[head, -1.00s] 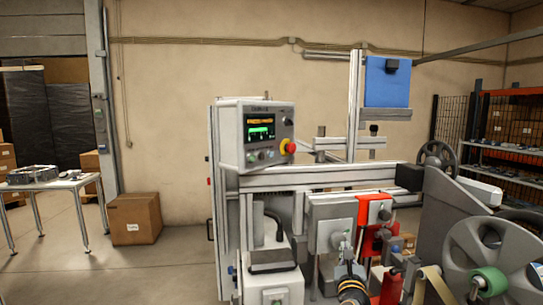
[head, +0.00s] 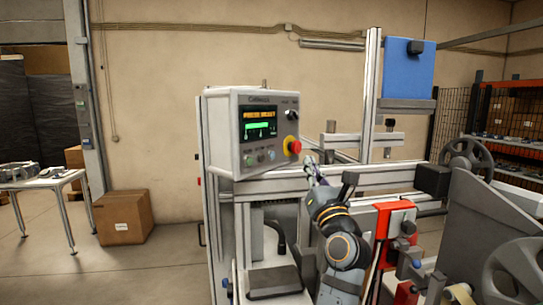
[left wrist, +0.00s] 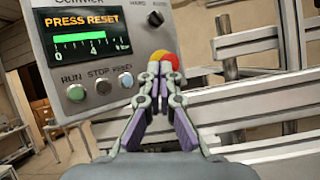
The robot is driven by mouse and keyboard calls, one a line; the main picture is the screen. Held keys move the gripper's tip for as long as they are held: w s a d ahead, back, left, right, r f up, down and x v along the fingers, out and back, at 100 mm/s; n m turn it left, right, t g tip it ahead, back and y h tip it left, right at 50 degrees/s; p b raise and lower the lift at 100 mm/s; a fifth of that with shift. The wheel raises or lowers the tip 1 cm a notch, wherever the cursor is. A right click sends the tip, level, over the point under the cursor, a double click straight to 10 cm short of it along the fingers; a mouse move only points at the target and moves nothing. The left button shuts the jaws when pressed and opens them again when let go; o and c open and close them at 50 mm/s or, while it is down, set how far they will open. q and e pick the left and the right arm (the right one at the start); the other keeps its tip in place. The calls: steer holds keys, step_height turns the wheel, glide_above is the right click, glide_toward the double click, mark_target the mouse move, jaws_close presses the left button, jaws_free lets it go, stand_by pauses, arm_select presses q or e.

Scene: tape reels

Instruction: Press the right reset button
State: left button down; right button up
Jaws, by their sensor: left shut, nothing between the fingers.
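A grey control box (head: 220,128) stands left of centre in the head view, its screen (left wrist: 88,37) reading "PRESS RESET". The RESET button also shows in the head view (head: 271,155). My left gripper (left wrist: 160,64) is shut and empty, to the right of the blue button and apart from it in the picture. Its fingertips partly cover the red-and-yellow knob (head: 292,146). The exact gap in depth is unclear. My right gripper is out of view.
Metal rails (head: 350,178) run right of and below the box. A red bracket (head: 390,215) and large reels (head: 515,275) stand at the right. A cardboard box (head: 122,215) lies on the floor at the left, with open floor around it.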

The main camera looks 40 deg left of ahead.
mark_target(273, 156)
arm_select(q)
steer(key=a+p, duration=0.2)
steer(key=a, duration=0.6)
steer(key=shift+a, duration=0.3)
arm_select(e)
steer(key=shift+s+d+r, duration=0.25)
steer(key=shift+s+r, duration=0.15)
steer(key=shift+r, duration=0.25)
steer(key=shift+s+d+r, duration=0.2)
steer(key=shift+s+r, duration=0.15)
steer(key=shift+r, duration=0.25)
arm_select(q)
steer(key=shift+w, duration=0.1)
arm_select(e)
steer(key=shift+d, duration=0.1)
arm_select(q)
steer(key=shift+p, duration=0.3)
steer(key=shift+a+p, duration=0.35)
steer(key=shift+a, duration=0.1)
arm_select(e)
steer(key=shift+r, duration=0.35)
